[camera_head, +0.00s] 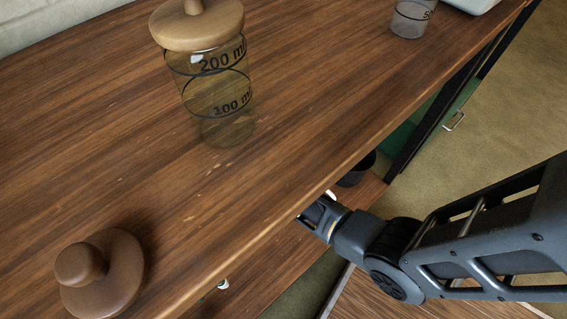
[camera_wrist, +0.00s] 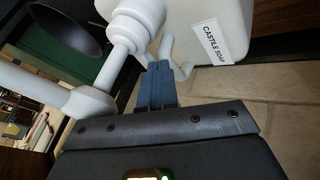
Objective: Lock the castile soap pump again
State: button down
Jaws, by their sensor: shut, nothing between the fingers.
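The castile soap bucket (camera_wrist: 188,28) is white and carries a "CASTILE SOAP" label (camera_wrist: 217,43) in the wrist view. Its white pump (camera_wrist: 125,32) stands left of the label, with a long spout running down to the left. My gripper (camera_wrist: 160,68) is shut and empty. Its blue fingertips are close to the pump's lower part and a curved white piece (camera_wrist: 168,48); I cannot tell whether they touch. In the head view my gripper (camera_head: 308,214) is below the table's front edge, which hides the bucket and most of the pump.
The wooden table (camera_head: 120,150) overhangs the lower shelf (camera_head: 270,270). On the table are a lidded measuring jar (camera_head: 215,90), a loose wooden lid (camera_head: 110,275) and a small beaker (camera_head: 410,18). A dark pot (camera_head: 357,168) stands below, beyond my gripper. Floor is free at right.

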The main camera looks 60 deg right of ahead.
jog(key=shift+w+d+m+g, duration=0.15)
jog(key=shift+d+m+g, duration=0.3)
jog(key=shift+m, duration=0.35)
jog(key=m+g+b, duration=0.1)
jog(key=m, duration=0.1)
jog(key=d+m+g+b, duration=0.1)
jog(key=shift+d+f+m+g, duration=0.1)
jog(key=shift+d+m+g, duration=0.15)
jog(key=shift+m, duration=0.15)
jog(key=m, duration=0.1)
jog(key=d+m+g+y+b, duration=0.1)
jog(key=shift+s+m+g, duration=0.2)
jog(key=shift+m+g, duration=0.1)
jog(key=shift+m, duration=0.1)
jog(key=m+g+y+b, duration=0.1)
jog(key=m, duration=0.1)
jog(key=s+d+m+g+y, duration=0.1)
jog(key=m, duration=0.1)
jog(key=shift+d+b, duration=0.15)
jog(key=shift+b, duration=0.2)
jog(key=shift+s, duration=0.1)
jog(key=shift+s+a+p, duration=0.15)
jog(key=shift+a+p, duration=0.25)
jog(key=shift+s+a, duration=0.2)
jog(key=shift+a, duration=0.15)
